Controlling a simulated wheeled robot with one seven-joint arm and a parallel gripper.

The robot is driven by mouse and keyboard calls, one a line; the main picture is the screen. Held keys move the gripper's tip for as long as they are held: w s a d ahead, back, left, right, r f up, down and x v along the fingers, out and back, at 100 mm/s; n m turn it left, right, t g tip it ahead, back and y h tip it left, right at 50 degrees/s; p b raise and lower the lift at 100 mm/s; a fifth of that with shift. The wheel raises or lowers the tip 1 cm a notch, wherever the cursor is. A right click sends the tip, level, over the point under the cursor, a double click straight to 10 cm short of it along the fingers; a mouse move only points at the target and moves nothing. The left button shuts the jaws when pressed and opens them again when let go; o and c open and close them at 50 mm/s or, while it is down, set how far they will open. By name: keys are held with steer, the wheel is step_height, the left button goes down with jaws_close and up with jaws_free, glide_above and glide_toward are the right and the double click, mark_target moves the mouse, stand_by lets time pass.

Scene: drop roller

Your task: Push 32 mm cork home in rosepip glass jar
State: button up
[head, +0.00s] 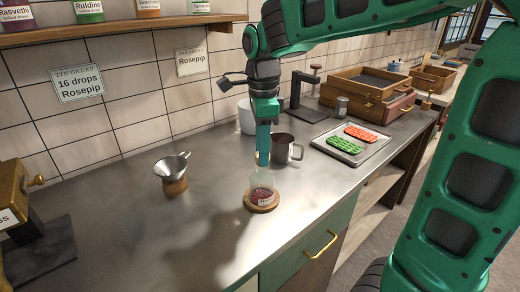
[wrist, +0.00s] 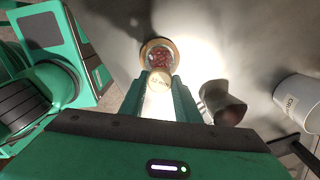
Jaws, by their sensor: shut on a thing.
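In the wrist view the jar (wrist: 160,54) shows just beyond my fingertips. My gripper (head: 263,160) points down over the jar. It is shut on the tan cork (wrist: 160,77), which sits between the fingertips in the wrist view. The cork is above the drops, at or near the jar's mouth; I cannot tell whether it touches the rim.
A metal mug (head: 281,149) stands close behind my gripper, with a white container (head: 247,117) beyond. A funnel on a wooden stand (head: 173,174) is at left. A tray (head: 350,145) with red and green moulds lies at right. The counter in front of the jar is clear.

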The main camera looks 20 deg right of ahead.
steer(key=shift+f, duration=1.1)
steer(key=o, duration=1.2)
step_height(320, 180, up, 11)
steer(key=shift+w+f, duration=0.1)
steer(key=shift+f, duration=0.1)
steer(key=shift+d, duration=0.15)
